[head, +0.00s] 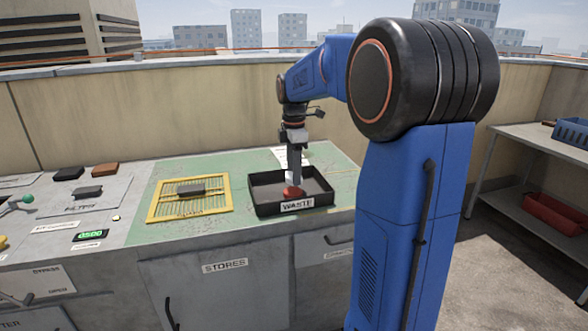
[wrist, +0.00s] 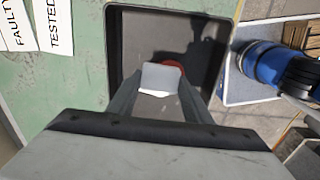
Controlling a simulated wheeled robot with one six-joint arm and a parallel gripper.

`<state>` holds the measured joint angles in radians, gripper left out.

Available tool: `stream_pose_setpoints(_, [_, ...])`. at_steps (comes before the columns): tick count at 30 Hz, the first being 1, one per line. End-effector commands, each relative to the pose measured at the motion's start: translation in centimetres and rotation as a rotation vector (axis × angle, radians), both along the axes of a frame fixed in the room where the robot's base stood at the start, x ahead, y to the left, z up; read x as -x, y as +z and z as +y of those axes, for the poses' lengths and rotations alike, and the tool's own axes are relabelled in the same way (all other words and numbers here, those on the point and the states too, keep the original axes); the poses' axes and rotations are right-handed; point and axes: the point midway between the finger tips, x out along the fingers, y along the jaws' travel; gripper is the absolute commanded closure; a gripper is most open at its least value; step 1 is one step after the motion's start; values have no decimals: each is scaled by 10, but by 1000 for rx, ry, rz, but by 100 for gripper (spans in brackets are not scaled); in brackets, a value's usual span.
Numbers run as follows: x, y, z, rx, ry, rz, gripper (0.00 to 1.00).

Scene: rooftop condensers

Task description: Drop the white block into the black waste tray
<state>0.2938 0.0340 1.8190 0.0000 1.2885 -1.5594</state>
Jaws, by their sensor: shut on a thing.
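The black waste tray (head: 321,191) sits on the bench's green mat with a WASTE label on its front; its dark inside also fills the middle of the wrist view (wrist: 213,37). My gripper (head: 293,177) points down over the inside of the tray. In the wrist view my gripper (wrist: 160,84) is shut on the white block (wrist: 160,77), which shows pale grey between the fingertips. In the head view I cannot make out the block apart from the fingers. A red round thing (head: 293,192) is in the tray below the fingertips, partly hidden behind the block in the wrist view (wrist: 174,66).
A yellow grid frame (head: 159,214) with a dark grey block (head: 191,188) lies left of the tray. Farther left are a grey block (head: 88,192) and a green display (head: 89,235). A shelf with blue (head: 572,132) and red (head: 556,212) bins stands right.

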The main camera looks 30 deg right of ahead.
Motion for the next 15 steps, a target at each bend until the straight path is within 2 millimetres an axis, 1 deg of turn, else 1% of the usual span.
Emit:
stream_pose_setpoints(3, [0, 0, 0, 0, 0, 0, 75])
stream_pose_setpoints(4, [0, 0, 0, 0, 0, 0, 50])
stream_pose_setpoints(5, [0, 0, 0, 0, 0, 0, 43])
stream_pose_setpoints(6, [0, 0, 0, 0, 0, 0, 33])
stream_pose_setpoints(15, [0, 1, 0, 0, 0, 0, 33])
